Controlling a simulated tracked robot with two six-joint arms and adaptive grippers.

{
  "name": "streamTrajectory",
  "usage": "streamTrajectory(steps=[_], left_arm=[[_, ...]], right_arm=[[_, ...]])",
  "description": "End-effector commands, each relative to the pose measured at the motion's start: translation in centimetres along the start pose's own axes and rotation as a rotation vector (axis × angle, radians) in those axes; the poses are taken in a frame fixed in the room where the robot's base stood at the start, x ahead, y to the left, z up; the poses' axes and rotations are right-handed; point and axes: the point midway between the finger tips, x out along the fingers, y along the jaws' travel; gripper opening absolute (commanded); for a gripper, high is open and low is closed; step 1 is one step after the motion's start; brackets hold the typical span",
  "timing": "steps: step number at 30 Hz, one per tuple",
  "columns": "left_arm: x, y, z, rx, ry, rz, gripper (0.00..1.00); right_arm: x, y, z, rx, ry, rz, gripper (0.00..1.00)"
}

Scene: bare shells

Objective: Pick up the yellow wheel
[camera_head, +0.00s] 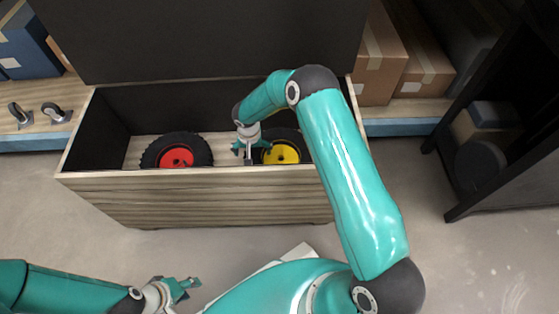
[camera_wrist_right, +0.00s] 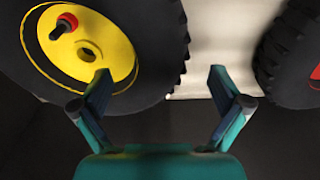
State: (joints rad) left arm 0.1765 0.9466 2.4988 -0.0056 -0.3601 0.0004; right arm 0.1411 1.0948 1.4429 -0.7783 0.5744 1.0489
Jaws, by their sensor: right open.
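The yellow wheel (camera_head: 282,152) has a black tyre and a yellow hub, and lies in the right part of an open wooden box (camera_head: 200,198). My right gripper (camera_head: 250,148) is inside the box at the wheel's left side, partly in front of it. In the right wrist view the yellow wheel (camera_wrist_right: 92,50) fills the upper left. My right gripper (camera_wrist_right: 160,82) is open, with one finger over the tyre and hub edge and the other over the gap between the wheels. My left gripper (camera_head: 184,288) is low in front of the box; its finger opening is unclear.
A red-hubbed wheel (camera_head: 176,156) lies in the left part of the box and shows at the right edge of the wrist view (camera_wrist_right: 290,55). The dark lid (camera_head: 200,40) stands open behind. Cardboard boxes (camera_head: 380,60) and a black rack (camera_head: 500,150) are to the right.

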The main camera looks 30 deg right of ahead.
Motion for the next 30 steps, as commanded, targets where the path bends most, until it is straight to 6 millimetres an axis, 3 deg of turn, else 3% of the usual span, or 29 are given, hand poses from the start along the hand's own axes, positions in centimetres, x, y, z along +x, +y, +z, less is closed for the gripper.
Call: streamTrajectory(steps=[1, 5, 14, 30], left_arm=[[0.8, -0.3, 0.0, 0.0, 0.0, 0.0, 0.4], [1.1, -0.4, 0.0, 0.0, 0.0, 0.0, 0.4], [1.1, -0.4, 0.0, 0.0, 0.0, 0.0, 0.4], [1.2, -0.4, 0.0, 0.0, 0.0, 0.0, 0.4]], right_arm=[[1.3, -0.1, 0.0, 0.002, -0.002, 0.001, 0.99], [2.8, -0.1, -0.1, 0.001, -0.002, 0.001, 0.99], [3.1, -0.1, -0.2, 0.001, 0.0, 0.0, 0.99], [3.1, -0.2, -0.1, -0.001, 0.0, -0.002, 0.11]])
